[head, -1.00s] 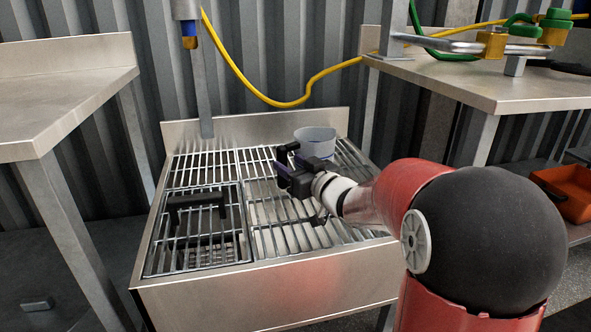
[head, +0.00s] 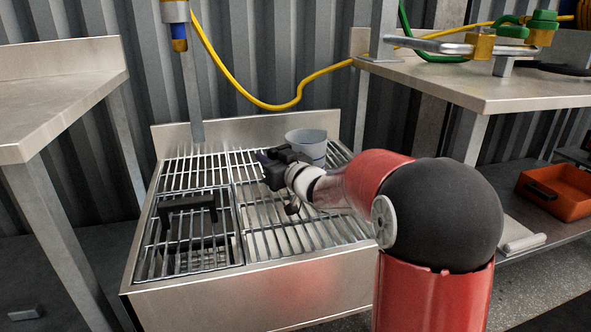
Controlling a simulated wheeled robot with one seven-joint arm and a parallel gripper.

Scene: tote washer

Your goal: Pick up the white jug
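The white jug (head: 307,143) stands upright on the slatted metal rack at the back right of the wash basin. Its lower part is partly hidden behind my gripper and wrist. My gripper (head: 268,168) is over the rack, in front and to the left of the jug in the picture. It seems to point left, away from the jug. Its dark fingers overlap in this view, so their opening is unclear. I see nothing held in it.
The steel basin (head: 255,295) has a raised back wall. A black handle (head: 187,203) lies over the rack's left section. Steel tables stand left (head: 60,95) and right (head: 480,85). A nozzle (head: 178,38) and yellow hose (head: 275,106) hang behind. An orange bin (head: 555,192) sits on the right.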

